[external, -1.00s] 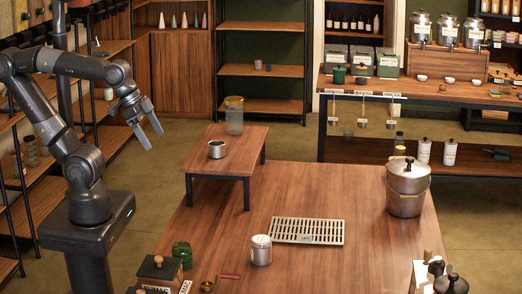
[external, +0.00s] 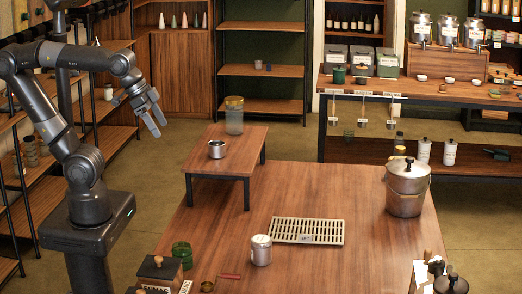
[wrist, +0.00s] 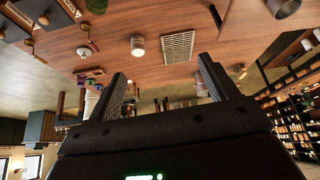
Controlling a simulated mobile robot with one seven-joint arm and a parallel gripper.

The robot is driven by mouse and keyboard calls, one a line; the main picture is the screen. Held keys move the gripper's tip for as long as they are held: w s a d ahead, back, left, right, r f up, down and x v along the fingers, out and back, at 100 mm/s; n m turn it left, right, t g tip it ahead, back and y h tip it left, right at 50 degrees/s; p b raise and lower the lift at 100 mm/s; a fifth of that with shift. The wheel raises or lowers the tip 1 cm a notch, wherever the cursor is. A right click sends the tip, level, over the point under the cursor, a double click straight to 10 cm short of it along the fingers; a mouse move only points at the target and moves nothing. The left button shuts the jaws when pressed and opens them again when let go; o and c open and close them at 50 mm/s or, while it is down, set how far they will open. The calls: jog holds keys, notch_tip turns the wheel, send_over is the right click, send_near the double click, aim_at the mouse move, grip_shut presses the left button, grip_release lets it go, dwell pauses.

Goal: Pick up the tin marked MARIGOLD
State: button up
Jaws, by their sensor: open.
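A silver tin with a pale lid (external: 261,250) stands upright on the large wooden table, beside a slatted tray; it also shows in the wrist view (wrist: 137,46). An open silver tin or cup (external: 217,149) stands on the small raised table. I cannot read the word MARIGOLD on either one. My gripper (external: 160,127) is open and empty, high in the air to the left of the raised table, well apart from both. In the wrist view its two fingers (wrist: 165,82) are spread with nothing between them.
The slatted tray (external: 307,231) lies mid-table and a lidded metal pot (external: 407,188) stands at the right. A glass jar (external: 234,115) stands on the raised table (external: 199,164).

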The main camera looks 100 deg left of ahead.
jog(key=w+d+f+n+h, duration=0.2)
jog(key=w+d+f+n, duration=0.2)
jog(key=w+f+n, duration=0.45)
jog(key=w+d+f+n+h, duration=0.2)
jog(key=w+d+f+n, duration=0.3)
jog(key=w+f, duration=0.65)
jog(key=w+a+r+n+t+h, duration=0.25)
jog(key=r+n+t, duration=0.25)
jog(key=r+n, duration=0.45)
jog(key=w+a+r+n+t+h, duration=0.1)
jog(key=a+r+n+t+h, duration=0.15)
jog(key=r+n+t, duration=0.65)
jog(key=m+g, duration=0.3)
jog(key=g, duration=0.1)
send_near(269, 245)
jog(key=shift+s+a+r, duration=0.1)
jog(key=shift+s+a, duration=0.45)
jog(key=shift+a, duration=0.05)
jog(key=shift+w+d, duration=0.1)
jog(key=shift+w, duration=0.15)
jog(key=shift+f+x, duration=0.1)
jog(key=shift+x, duration=2.45)
jog(key=shift+f+x, duration=0.15)
jog(key=shift+x, duration=2.45)
jog(key=shift+s+d, duration=0.1)
jog(key=shift+d, duration=0.05)
